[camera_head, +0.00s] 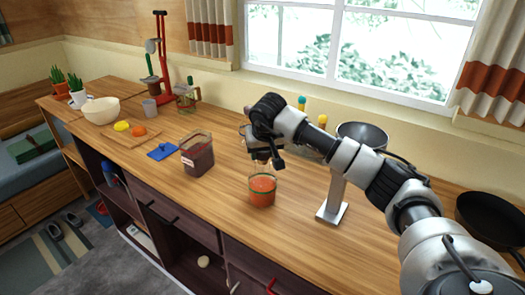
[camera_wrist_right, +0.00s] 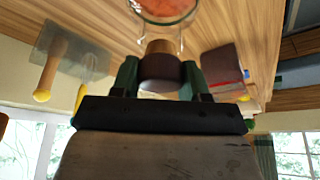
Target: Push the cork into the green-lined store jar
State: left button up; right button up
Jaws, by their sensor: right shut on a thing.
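The store jar (camera_head: 262,193) is clear glass with a green line at its rim and orange-red contents. It stands upright on the wooden counter, and its glass also shows at the top of the wrist view (camera_wrist_right: 168,12). My right gripper (camera_head: 262,158) is directly above the jar, pointing down. In the wrist view its two green fingers (camera_wrist_right: 160,76) are shut on the brown cork (camera_wrist_right: 160,48), whose lighter end faces the jar. The cork is at or just above the jar mouth; I cannot tell whether it touches. My left gripper is not in view.
A dark-filled canister (camera_head: 197,157) stands left of the jar, with a blue cloth (camera_head: 162,151) beyond it. A stand with a white base (camera_head: 331,213) and a metal bowl (camera_head: 362,135) are to the right. Counter in front of the jar is narrow but clear.

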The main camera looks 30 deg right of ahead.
jog(key=shift+f+b, duration=0.35)
jog(key=shift+f, duration=0.25)
dwell(1.1)
jog(key=shift+f, duration=0.25)
jog(key=o, duration=1.4)
jog(key=shift+s+a, duration=0.1)
jog(key=shift+s, duration=0.1)
jog(key=shift+w+f, duration=0.15)
jog(key=shift+w, duration=0.05)
jog(key=shift+w+d, duration=0.1)
jog(key=shift+d, duration=0.1)
jog(key=shift+a+r+p, duration=0.1)
jog(key=shift+r+p, duration=0.2)
jog(key=shift+r, duration=0.45)
jog(key=shift+r+p, duration=2.5)
jog(key=shift+r, duration=1.05)
jog(key=shift+f, duration=0.1)
